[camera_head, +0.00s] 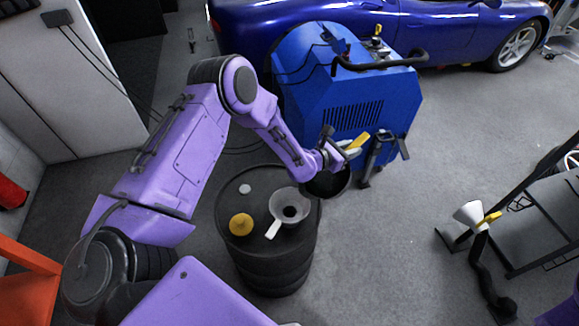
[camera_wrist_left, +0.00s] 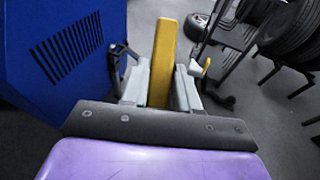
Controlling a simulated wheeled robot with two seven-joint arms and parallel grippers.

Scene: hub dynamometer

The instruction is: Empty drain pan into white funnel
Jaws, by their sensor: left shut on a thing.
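My left gripper (camera_head: 348,147) is shut on a yellow handle (camera_head: 359,142), which also stands between the two fingers in the left wrist view (camera_wrist_left: 163,58). A round black pan (camera_head: 329,185), which looks like the drain pan, is just below the gripper at the right edge of the drum. The join between handle and pan is hidden, and I cannot see what is in the pan. A pale funnel (camera_head: 289,207) with a white handle and a dark opening sits on the drum top, left of the pan. My right gripper is not in view.
The black drum (camera_head: 268,260) also carries a yellow cap (camera_head: 241,224) and a small white disc (camera_head: 245,189). A blue machine (camera_head: 350,105) stands behind the gripper. A white cone with a yellow part (camera_head: 468,214) tops a black hose at the right. The floor between is clear.

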